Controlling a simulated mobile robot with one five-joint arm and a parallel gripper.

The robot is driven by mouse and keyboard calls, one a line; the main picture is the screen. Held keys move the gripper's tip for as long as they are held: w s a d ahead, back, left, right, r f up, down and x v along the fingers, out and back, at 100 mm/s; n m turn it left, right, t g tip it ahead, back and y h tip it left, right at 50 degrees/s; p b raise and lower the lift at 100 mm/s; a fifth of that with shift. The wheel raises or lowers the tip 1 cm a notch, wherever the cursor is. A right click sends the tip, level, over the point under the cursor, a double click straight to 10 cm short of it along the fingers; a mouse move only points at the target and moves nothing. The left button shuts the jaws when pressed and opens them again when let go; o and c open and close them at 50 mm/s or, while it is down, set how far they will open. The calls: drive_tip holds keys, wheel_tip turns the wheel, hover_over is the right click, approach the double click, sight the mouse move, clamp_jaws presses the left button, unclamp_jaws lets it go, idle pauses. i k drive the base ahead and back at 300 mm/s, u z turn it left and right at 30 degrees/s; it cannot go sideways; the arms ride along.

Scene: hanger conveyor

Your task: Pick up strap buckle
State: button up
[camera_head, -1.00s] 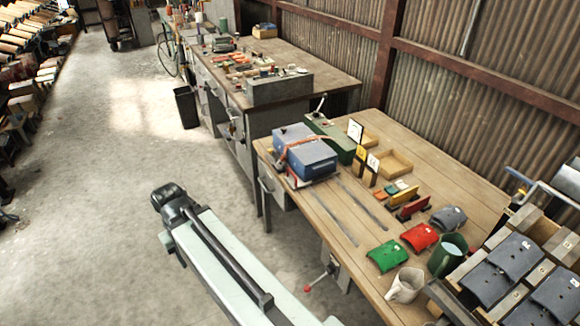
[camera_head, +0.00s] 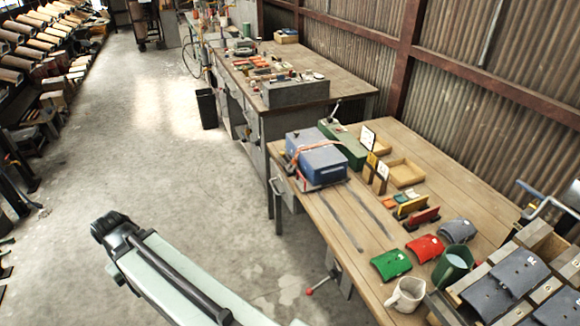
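A blue box (camera_head: 322,166) sits on the near wooden workbench (camera_head: 440,164), at its left end. A thin orange strap (camera_head: 318,147) runs over the box's top and down its left side. I cannot make out a separate buckle; small reddish and white parts show at the box's lower left corner. My arm reaches from the bottom edge to the lower left, over the floor and well away from the box. Its end there is dark, and no gripper fingers can be seen.
A green case (camera_head: 343,145) stands right behind the box. Wooden trays (camera_head: 405,174), green (camera_head: 391,264) and red (camera_head: 425,248) curved pieces, and a white jug (camera_head: 405,294) are on the bench. A second bench (camera_head: 330,84) stands behind. The floor at left is open.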

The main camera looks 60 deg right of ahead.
sight(289, 169)
drive_tip(key=u, duration=0.05)
drive_tip(key=i, duration=1)
drive_tip(key=z, duration=0.05)
